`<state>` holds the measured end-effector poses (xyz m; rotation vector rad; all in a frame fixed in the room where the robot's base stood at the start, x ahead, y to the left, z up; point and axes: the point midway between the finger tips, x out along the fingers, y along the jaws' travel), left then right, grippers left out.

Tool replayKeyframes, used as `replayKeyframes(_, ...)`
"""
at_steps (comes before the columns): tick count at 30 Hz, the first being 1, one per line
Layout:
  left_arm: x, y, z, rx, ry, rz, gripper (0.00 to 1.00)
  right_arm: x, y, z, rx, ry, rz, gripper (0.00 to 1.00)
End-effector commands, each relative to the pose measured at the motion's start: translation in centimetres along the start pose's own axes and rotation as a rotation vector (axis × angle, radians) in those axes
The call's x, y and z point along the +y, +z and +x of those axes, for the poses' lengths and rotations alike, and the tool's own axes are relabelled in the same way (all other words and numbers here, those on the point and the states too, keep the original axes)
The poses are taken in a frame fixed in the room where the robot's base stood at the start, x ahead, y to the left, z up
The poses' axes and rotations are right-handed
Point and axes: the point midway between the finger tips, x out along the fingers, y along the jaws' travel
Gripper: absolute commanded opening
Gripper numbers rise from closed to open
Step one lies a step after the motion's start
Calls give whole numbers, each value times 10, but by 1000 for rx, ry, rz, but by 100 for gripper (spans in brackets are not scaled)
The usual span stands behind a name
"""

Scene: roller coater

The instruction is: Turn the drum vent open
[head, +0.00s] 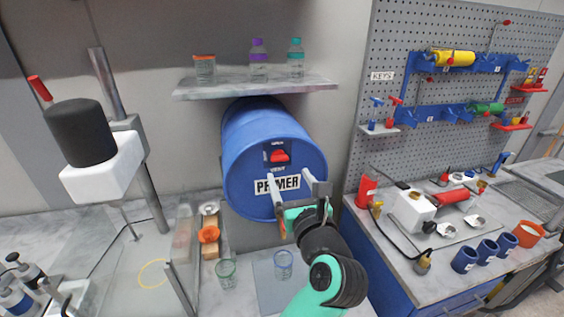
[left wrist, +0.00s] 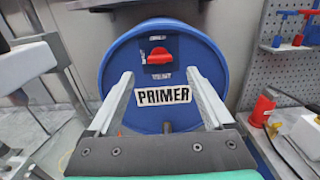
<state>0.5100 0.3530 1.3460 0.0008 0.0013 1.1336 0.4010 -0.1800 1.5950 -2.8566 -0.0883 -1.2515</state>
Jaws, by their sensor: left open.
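The blue drum (head: 250,135) lies on its side below a shelf, with its round end facing me. A red vent knob (head: 278,156) sits on a black plate on the upper part of that end, above the white PRIMER label (head: 264,185). The knob also shows in the left wrist view (left wrist: 160,56), lying roughly level across its plate. My left gripper (head: 293,182) is open and empty in front of the label, below the knob. In the left wrist view its fingers (left wrist: 163,82) stand either side of the label, with the knob ahead between and beyond them. My right gripper is not in view.
A shelf (head: 254,89) with several bottles and jars is above the drum. Two glasses (head: 283,265) stand below it. A workbench (head: 440,265) with tools and blue cups is at right.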

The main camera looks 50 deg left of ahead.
Motion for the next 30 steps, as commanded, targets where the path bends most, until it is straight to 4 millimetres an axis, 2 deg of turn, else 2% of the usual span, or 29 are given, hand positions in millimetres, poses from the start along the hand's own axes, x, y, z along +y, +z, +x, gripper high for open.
replayKeyframes(3,2,0,29,0,6,1,85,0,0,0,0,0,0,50)
replayKeyframes(9,1,1,64,-1,3,0,85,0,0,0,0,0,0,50)
replayKeyframes(13,1,1,73,-2,1,-1,85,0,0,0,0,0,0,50)
replayKeyframes(20,1,0,74,-2,0,-1,85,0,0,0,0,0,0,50)
replayKeyframes(23,1,1,74,-2,0,-1,71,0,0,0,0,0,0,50)
replayKeyframes(30,1,1,74,-2,0,-1,27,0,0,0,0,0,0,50)
